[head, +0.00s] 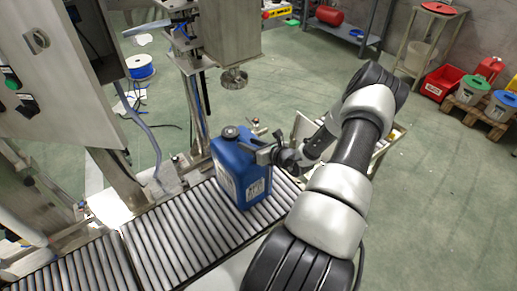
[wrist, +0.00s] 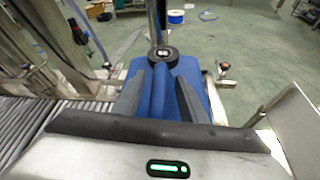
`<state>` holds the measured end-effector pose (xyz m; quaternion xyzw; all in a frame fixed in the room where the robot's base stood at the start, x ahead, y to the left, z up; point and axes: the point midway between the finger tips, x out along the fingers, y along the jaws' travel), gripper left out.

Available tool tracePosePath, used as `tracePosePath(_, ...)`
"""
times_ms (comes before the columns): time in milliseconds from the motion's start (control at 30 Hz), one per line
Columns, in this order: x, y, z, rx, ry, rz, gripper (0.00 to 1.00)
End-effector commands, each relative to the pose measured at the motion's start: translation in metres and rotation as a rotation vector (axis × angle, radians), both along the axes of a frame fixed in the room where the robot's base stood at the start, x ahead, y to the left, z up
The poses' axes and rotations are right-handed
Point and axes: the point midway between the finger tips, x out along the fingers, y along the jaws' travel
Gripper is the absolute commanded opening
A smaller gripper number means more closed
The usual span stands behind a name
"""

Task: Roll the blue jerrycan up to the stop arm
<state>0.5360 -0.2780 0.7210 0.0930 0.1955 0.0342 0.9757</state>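The blue jerrycan (head: 233,170) stands upright on the roller conveyor, with a dark cap and white labels. My gripper (head: 266,154) reaches its top from the right. In the wrist view my gripper's two dark fingers (wrist: 160,92) lie on either side of the handle ridge of the jerrycan (wrist: 163,88) and look closed on it, though contact is partly hidden. A small metal fitting with an orange mark (wrist: 222,68) stands just right of the jerrycan, apart from it in that view. It may be the stop arm; I cannot tell for sure.
The roller conveyor (head: 172,236) runs from lower left to the jerrycan, its rollers bare there. A filling head (head: 233,78) hangs above and behind. A grey control cabinet (head: 60,70) stands at left. Red and coloured bins (head: 445,82) are far off at right.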

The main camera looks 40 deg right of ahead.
Motion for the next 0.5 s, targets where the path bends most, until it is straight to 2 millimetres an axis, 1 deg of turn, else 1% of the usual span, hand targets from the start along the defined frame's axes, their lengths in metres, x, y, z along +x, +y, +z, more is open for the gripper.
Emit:
tracePosePath(100, 0.0096, 0.0012, -0.0044, 0.001, 0.000, 0.000, 0.39)
tracePosePath(200, 0.0130, 0.0015, -0.0055, 0.001, 0.000, -0.001, 0.39)
tracePosePath(467, 0.0139, 0.0015, -0.0055, 0.001, 0.000, -0.001, 0.39)
tracePosePath(500, 0.0138, 0.0015, -0.0055, 0.001, 0.000, -0.001, 0.34)
